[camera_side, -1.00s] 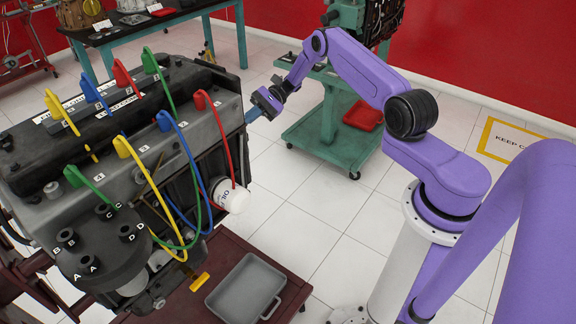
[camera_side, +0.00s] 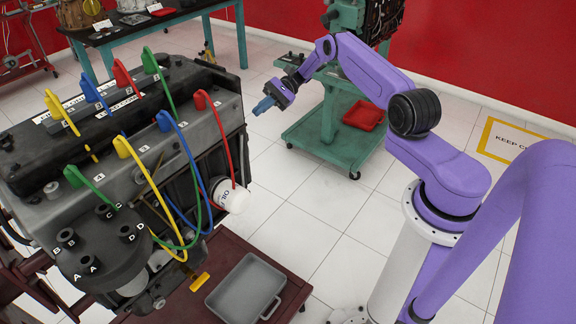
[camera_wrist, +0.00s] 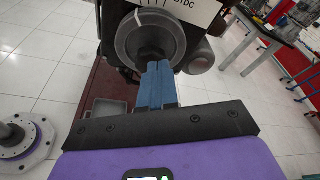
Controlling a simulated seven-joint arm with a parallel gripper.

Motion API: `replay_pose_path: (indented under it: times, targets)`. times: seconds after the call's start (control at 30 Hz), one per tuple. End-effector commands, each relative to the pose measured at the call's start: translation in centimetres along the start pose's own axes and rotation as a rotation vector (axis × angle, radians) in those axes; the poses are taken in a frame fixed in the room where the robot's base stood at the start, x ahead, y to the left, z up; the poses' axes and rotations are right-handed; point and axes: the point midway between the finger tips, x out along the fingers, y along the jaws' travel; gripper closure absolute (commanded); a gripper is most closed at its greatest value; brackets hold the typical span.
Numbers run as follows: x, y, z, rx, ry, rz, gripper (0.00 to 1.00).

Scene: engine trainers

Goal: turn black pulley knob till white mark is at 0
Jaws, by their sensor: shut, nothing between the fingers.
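The engine's dark grey pulley (camera_wrist: 172,32) faces me at the top of the wrist view, with a black knob (camera_wrist: 151,50) at its middle. A thin white mark (camera_wrist: 138,17) shows on its upper left rim. In the side view my gripper (camera_side: 262,106) stands clear of the engine; the pulley is hidden there.
The engine (camera_side: 150,130) carries coloured leads and a white oil filter (camera_side: 231,196). A grey tray (camera_side: 246,290) lies on the dark red stand below. A green wheeled stand (camera_side: 318,128) is behind my gripper. Open tiled floor lies between engine and arm.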

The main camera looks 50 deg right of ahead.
Motion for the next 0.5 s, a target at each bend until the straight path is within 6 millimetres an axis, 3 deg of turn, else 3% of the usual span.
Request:
replay_pose_path:
  times: [0.3, 0.5]
  targets:
    - [-0.2, 0.1, 0.0, 0.001, -0.001, 0.001, 1.0]
    - [-0.9, 2.6, -0.6, 0.005, -0.002, -0.001, 1.0]
